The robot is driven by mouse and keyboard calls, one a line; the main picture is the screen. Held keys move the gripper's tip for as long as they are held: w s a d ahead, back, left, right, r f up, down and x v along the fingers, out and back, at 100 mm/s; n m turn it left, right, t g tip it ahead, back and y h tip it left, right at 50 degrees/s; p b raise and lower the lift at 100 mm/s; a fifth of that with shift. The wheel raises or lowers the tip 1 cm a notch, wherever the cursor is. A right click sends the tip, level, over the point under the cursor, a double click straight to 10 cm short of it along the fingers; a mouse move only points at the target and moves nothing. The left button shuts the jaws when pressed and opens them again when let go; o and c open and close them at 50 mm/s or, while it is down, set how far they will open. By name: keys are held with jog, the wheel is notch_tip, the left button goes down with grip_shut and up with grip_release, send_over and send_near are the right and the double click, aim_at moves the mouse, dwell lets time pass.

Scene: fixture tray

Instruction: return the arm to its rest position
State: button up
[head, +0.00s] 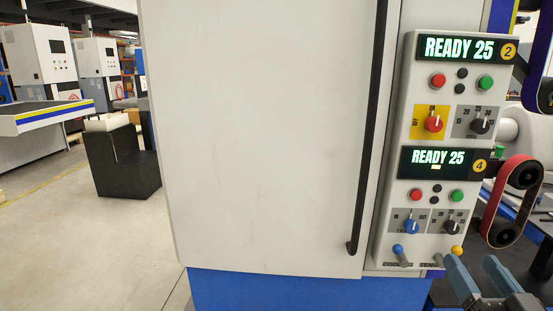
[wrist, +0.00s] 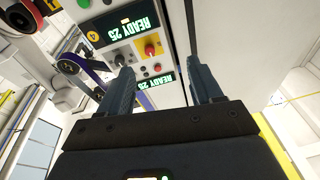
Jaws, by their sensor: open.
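My gripper (head: 482,278) is at the bottom right of the head view, in front of the lower right part of a control panel. Its two blue-grey fingers stand apart with nothing between them. In the wrist view my gripper (wrist: 160,92) also shows open and empty, its fingers pointing toward the control panel (wrist: 122,52). In the head view the control panel (head: 408,105) carries two displays reading "READY 25", marked 2 and 4. No contact between the fingers and the panel is visible. Most of my arm is out of the head view.
A large white cabinet door (head: 255,130) with a long black handle (head: 368,130) fills the middle. A belt unit with a red belt (head: 512,200) stands right of the panel, close to my gripper. A black block (head: 120,165) stands at left on open floor (head: 80,235).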

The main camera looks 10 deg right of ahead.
jog(key=s+a+f+n+g+y, duration=0.1)
jog(key=s+a+f, duration=0.2)
jog(key=s, duration=0.2)
jog(key=s+a+f+n+y, duration=0.1)
jog(key=s+a+f+n, duration=0.15)
jog(key=s, duration=0.25)
jog(key=s+a+f+g+y, duration=0.1)
jog(key=s+a+f+y, duration=0.15)
jog(key=s, duration=0.25)
jog(key=s+a+g, duration=0.1)
jog(key=s+a, duration=0.3)
jog(key=s, duration=0.3)
jog(key=s+a+f+g, duration=0.1)
jog(key=s+a, duration=0.3)
jog(key=s, duration=0.4)
jog(key=shift+s+g, duration=0.2)
jog(key=shift+g, duration=0.2)
jog(key=shift+f, duration=0.1)
